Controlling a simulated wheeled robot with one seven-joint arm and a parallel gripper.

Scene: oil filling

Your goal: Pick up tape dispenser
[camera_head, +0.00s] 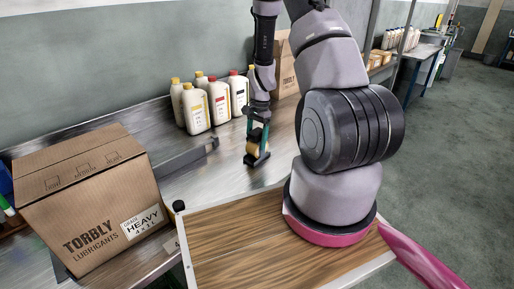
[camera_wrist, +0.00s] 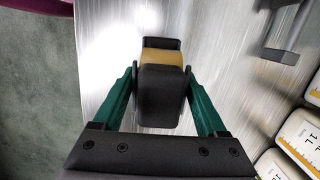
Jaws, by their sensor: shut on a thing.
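The tape dispenser (camera_wrist: 160,88) is black with a tan roll of tape. In the wrist view it sits between the green fingers of my gripper (camera_wrist: 160,80), which are shut on its sides. In the head view the dispenser (camera_head: 252,158) hangs at the end of my arm, over or on the metal bench. I cannot tell whether its lower end touches the bench. My gripper (camera_head: 256,140) shows above it with its green fingers pointing down.
Several white bottles (camera_head: 195,110) stand against the wall, left of my gripper. A cardboard box (camera_head: 95,195) stands at the left, and another (camera_head: 285,68) stands behind my arm. A grey metal piece (camera_head: 185,158) lies left of the dispenser. The bench (camera_head: 235,178) is bare around the dispenser.

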